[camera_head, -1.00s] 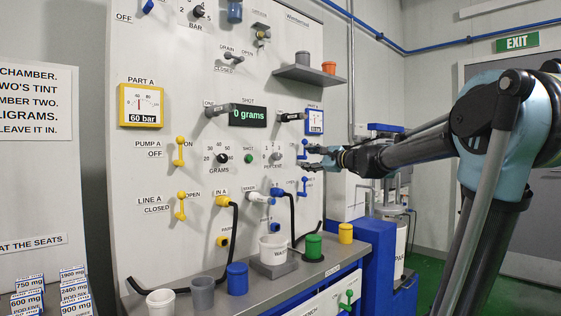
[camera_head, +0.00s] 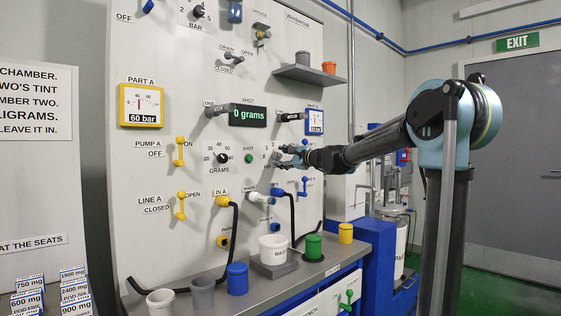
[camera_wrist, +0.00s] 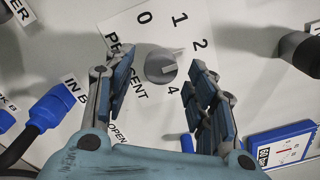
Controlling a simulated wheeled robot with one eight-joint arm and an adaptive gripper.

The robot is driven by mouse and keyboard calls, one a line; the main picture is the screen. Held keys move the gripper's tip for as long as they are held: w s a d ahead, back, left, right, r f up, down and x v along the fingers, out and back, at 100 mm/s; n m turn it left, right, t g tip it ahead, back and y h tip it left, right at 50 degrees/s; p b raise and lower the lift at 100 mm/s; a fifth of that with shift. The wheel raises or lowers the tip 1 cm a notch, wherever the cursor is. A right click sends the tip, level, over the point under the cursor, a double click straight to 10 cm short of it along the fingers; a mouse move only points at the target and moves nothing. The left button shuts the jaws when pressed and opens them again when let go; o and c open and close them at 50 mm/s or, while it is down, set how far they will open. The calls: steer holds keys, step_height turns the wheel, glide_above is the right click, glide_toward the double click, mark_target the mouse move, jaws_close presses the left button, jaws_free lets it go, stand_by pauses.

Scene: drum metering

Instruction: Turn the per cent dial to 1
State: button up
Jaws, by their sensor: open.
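The per cent dial (camera_wrist: 160,66) is a round grey knob on a white plate in the wrist view. The numbers 0, 1, 2 and 4 show around it, and my right finger covers the place between 2 and 4. A pale mark on the knob faces that finger, seemingly between 2 and 4. My gripper (camera_wrist: 157,60) is open, with one finger on each side of the knob and a gap visible on both sides. In the head view my gripper (camera_head: 282,156) is at the panel and largely hides the dial.
The grams dial (camera_head: 222,158) and a green button (camera_head: 248,158) are left of my gripper. Blue levers (camera_head: 304,186) are close below right. A blue gauge (camera_head: 315,121) and the display reading 0 grams (camera_head: 248,116) are above. A blue plug with black hose (camera_wrist: 52,107) is left in the wrist view.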

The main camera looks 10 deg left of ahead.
steer(key=shift+x, duration=0.85)
steer(key=c, duration=1.1)
steer(key=shift+o, duration=0.2)
steer(key=shift+s+n, duration=0.1)
steer(key=shift+n, duration=0.3)
steer(key=n, duration=0.3)
steer(key=shift+n, duration=2.5)
